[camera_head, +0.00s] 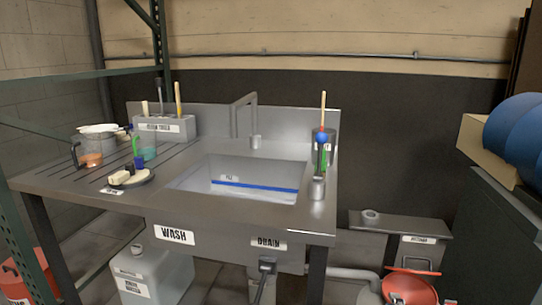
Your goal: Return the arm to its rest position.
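Neither of my arms and neither of my grippers shows in the head view. No rest position can be seen. A metal wash station (90,190) with a sunken sink basin (238,178) and a tall faucet (234,112) stands in front of me. Whether my grippers are open or shut, or hold anything, is hidden.
A tool holder (165,130), a jug (90,152) and a dark dish (130,178) stand left of the basin. A cup with brushes (323,150) stands right. Shelf posts (25,190) border the left; blue drums (520,130) sit at the right.

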